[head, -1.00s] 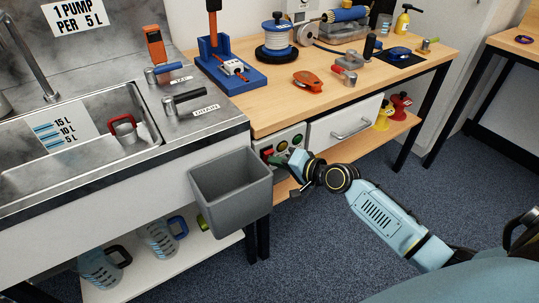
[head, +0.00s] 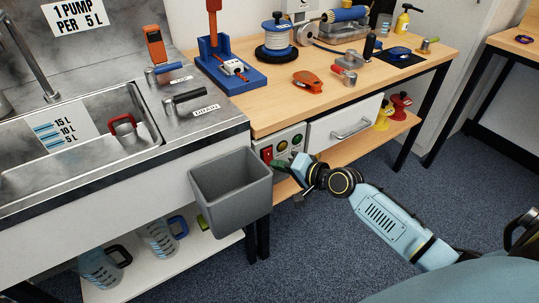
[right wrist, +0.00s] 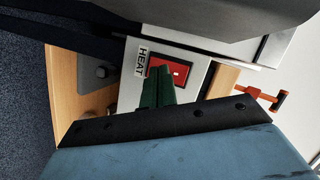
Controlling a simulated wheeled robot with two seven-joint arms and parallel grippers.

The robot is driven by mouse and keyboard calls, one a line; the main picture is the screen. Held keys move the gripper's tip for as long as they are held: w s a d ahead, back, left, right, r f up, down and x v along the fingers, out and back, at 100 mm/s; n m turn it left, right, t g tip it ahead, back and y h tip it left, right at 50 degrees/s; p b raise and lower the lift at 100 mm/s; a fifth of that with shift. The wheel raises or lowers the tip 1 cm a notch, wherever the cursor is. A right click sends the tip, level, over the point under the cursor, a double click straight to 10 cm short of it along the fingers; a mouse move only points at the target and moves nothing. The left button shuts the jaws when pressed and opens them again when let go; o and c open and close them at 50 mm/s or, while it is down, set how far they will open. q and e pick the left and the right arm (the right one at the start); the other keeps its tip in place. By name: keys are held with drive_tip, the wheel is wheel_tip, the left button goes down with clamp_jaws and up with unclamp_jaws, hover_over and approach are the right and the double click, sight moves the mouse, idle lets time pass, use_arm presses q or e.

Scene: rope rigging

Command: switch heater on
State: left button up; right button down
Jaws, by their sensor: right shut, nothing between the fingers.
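A grey control box (head: 284,143) sits under the front edge of the wooden bench, with a red switch (head: 267,154) on its left part and round lamps or buttons (head: 283,146) beside it. In the right wrist view the red switch (right wrist: 181,71) has a HEAT label (right wrist: 142,60) beside it. My right gripper (head: 283,163) is shut and empty. Its green fingertips (right wrist: 160,76) are right at the switch and cover part of it. I cannot tell whether they touch it or which way the rocker is set. My left gripper is not in view.
A grey bin (head: 232,190) hangs at the sink unit's front, just left of my right gripper. A white drawer (head: 345,124) is right of the box. The lower shelf (head: 345,158) runs beneath. The floor to the right is clear.

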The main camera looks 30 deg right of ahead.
drive_tip(key=s, duration=0.1)
drive_tip(key=s+f, duration=0.1)
drive_tip(key=s, duration=0.1)
drive_tip(key=s+f, duration=0.1)
drive_tip(key=shift+s+d+b, duration=0.2)
drive_tip(key=shift+s+b, duration=0.1)
drive_tip(key=shift+b, duration=0.05)
idle(0.7)
